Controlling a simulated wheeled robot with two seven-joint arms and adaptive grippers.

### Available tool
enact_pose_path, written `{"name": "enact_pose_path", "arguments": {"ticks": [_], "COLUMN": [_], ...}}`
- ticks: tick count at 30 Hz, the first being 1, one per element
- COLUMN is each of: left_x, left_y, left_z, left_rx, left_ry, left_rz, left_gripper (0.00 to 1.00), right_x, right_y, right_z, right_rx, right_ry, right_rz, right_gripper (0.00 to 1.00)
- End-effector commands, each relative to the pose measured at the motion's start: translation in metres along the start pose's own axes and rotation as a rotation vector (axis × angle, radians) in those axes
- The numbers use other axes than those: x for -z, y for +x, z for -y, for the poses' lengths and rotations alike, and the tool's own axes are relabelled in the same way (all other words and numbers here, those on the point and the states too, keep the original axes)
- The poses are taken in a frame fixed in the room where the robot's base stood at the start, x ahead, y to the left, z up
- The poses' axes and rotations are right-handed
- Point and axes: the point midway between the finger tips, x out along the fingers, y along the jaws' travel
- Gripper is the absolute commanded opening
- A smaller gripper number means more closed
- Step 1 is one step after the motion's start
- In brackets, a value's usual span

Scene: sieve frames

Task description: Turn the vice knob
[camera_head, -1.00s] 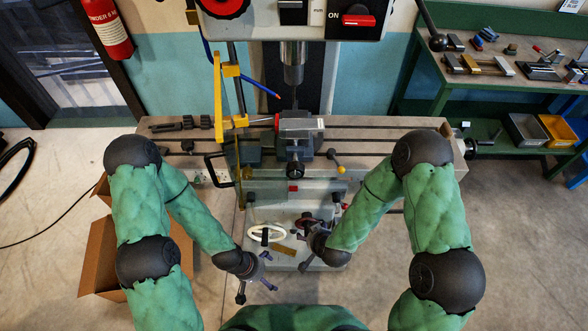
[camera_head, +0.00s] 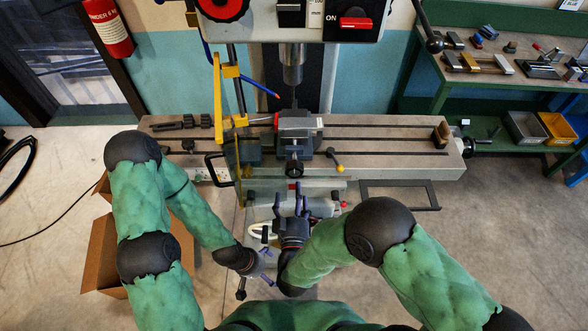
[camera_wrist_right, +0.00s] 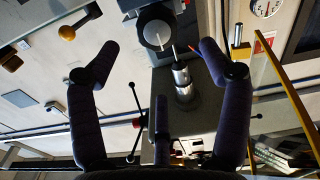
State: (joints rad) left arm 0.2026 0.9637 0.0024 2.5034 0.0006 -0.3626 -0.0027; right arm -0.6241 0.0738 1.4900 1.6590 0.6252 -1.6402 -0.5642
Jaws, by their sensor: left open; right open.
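The grey vice (camera_head: 298,124) sits on the drill's slotted table, with its dark round knob (camera_head: 294,169) facing me at the front. In the right wrist view the knob (camera_wrist_right: 155,29) shows as a round grey face, ahead of the fingertips and roughly between them. My right gripper (camera_head: 291,205) is open and empty, just in front of and below the knob in the head view, apart from it. Its spread fingers also show in the right wrist view (camera_wrist_right: 158,62). My left gripper (camera_head: 264,266) is open and empty, lower and left, away from the vice.
The slotted table (camera_head: 390,150) extends to both sides of the vice. A yellow-framed clear guard (camera_head: 218,95) stands left of it, and a yellow-tipped lever (camera_head: 335,160) is close on its right. A cardboard box (camera_head: 100,255) lies at lower left.

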Motion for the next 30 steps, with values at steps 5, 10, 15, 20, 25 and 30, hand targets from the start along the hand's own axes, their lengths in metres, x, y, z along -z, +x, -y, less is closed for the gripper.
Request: {"name": "enact_pose_path", "arguments": {"ticks": [5, 10, 15, 20, 25, 30], "left_x": [0.0, 0.0, 0.0, 0.001, 0.001, 0.001], "left_y": [0.006, 0.01, 0.013, 0.014, 0.014, 0.014], "left_z": [0.002, 0.004, 0.004, 0.005, 0.005, 0.005], "left_rx": [0.0, 0.0, 0.0, 0.0, 0.0, 0.0], "left_ry": [0.0, 0.0, 0.0, 0.0, 0.0, 0.0], "left_rz": [0.0, 0.0, 0.0, 0.0, 0.0, 0.0], "left_gripper": [1.0, 1.0, 1.0, 1.0, 1.0, 1.0], "right_x": [-0.003, -0.002, -0.002, -0.002, -0.002, -0.002], "right_y": [0.031, 0.061, 0.083, 0.093, 0.095, 0.095], "right_z": [-0.001, -0.001, 0.0, 0.0, 0.0, 0.0], "right_rx": [-0.004, -0.003, -0.001, 0.001, 0.002, 0.002], "right_ry": [0.002, 0.001, 0.001, -0.001, -0.001, -0.001], "right_rz": [0.003, 0.002, 0.003, 0.004, 0.004, 0.003], "right_gripper": [0.78, 0.78, 0.78, 0.78, 0.78, 0.73]}}
